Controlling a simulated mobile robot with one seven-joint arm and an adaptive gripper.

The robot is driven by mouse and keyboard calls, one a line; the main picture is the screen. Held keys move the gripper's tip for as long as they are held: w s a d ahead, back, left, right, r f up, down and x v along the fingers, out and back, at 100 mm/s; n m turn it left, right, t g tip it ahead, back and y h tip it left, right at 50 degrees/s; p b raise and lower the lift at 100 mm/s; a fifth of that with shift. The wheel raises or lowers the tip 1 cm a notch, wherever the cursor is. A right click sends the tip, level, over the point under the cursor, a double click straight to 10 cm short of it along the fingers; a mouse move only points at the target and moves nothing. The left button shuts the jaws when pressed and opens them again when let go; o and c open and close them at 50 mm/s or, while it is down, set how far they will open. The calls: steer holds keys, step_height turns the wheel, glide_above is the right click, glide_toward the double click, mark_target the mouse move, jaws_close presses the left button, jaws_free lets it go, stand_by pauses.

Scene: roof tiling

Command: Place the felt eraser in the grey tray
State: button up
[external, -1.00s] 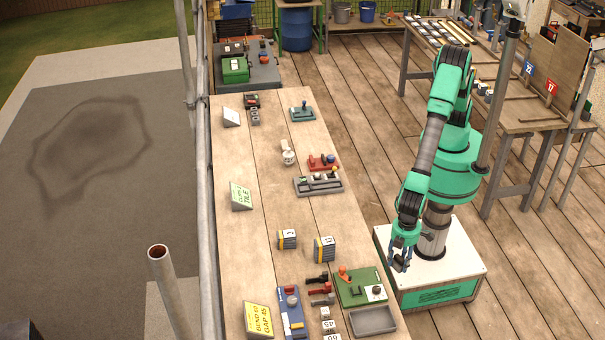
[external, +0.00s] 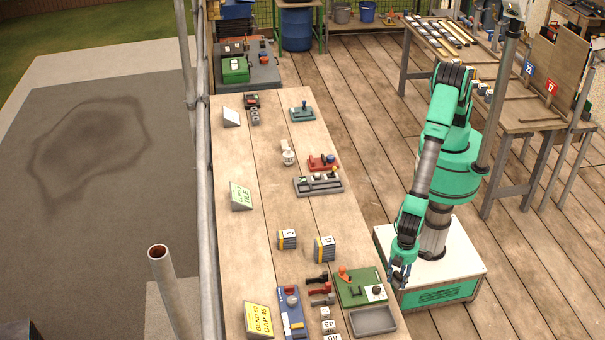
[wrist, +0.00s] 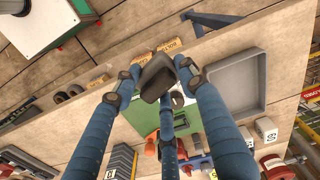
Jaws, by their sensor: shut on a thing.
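My gripper (wrist: 160,84) is shut on a small dark grey block, the felt eraser (wrist: 156,76), which sits between the blue fingers in the wrist view. In the external view my gripper (external: 399,276) hangs beside the right edge of the workbench, above and behind the tray; the eraser is too small to make out there. The grey tray (external: 373,321) lies flat at the bench's near right corner. It is shallow and empty, and shows right of the fingers in the wrist view (wrist: 236,82). The eraser is apart from the tray.
A green board with an orange-handled tool (external: 360,288) lies right behind the tray. Red and black clamps (external: 320,290), numbered white blocks (external: 328,325) and a blue tool (external: 291,312) stand to its left.

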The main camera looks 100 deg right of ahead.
steer(key=shift+w+a, duration=0.1)
steer(key=w+a, duration=0.3)
steer(key=a, duration=0.1)
steer(key=w+a+f, duration=0.1)
steer(key=w+a, duration=0.2)
steer(key=a, duration=0.1)
steer(key=w+a, duration=0.3)
steer(key=a, duration=0.1)
steer(key=shift+w+a+f, duration=0.2)
steer(key=shift+w+f, duration=0.1)
steer(key=shift+w, duration=0.1)
steer(key=shift+f, duration=0.1)
steer(key=shift+f, duration=1.65)
steer(key=o, duration=0.8)
steer(key=shift+f, duration=0.15)
steer(key=shift+c, duration=0.2)
steer(key=shift+o, duration=0.5)
